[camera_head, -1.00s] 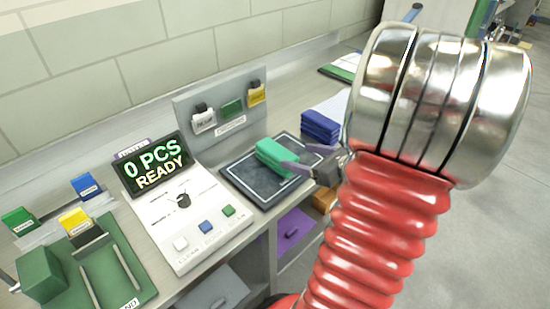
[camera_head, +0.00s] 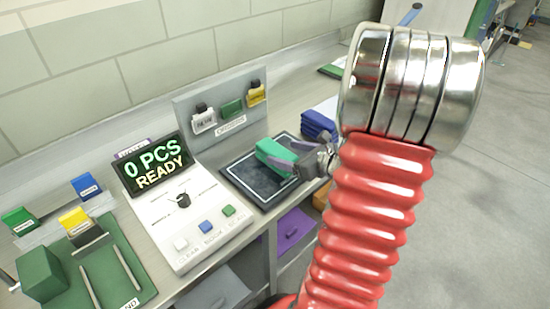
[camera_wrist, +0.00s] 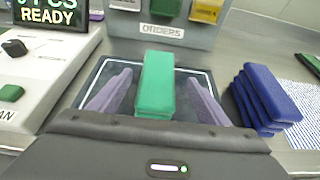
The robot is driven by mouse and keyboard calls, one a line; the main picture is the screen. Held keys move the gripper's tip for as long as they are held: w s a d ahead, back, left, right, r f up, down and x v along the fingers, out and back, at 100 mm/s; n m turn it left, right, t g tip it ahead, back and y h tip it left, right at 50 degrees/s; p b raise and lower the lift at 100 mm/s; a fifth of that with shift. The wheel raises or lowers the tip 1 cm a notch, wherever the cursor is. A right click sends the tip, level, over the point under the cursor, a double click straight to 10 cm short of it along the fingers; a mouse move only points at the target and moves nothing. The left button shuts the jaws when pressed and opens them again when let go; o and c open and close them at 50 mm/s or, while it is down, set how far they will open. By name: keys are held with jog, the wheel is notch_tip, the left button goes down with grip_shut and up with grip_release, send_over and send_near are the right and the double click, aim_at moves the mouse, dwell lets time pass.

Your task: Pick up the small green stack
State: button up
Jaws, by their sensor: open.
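The small green stack (camera_head: 275,156) lies on a dark mat with a pale outline (camera_head: 240,179) beside the control panel. In the wrist view the green stack (camera_wrist: 156,84) sits between the two purple fingers of my gripper (camera_wrist: 153,98), with a gap on each side. My gripper (camera_head: 291,160) is open in the head view, its fingers reaching over the mat from the right around the stack. The far finger is partly hidden by the stack in the head view.
A blue stack (camera_wrist: 265,98) lies close to the right of the mat. The control panel (camera_head: 195,222) with its display (camera_head: 152,165) stands to the left. An upright grey board with an ORDERS label (camera_wrist: 161,30) rises behind the mat.

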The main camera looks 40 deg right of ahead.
aim_at(280, 152)
jog(key=shift+x, duration=2.4)
jog(key=shift+a, duration=0.2)
jog(key=c, duration=1.2)
jog(key=shift+r, duration=0.1)
jog(key=shift+c, duration=0.2)
jog(key=shift+r, duration=4.95)
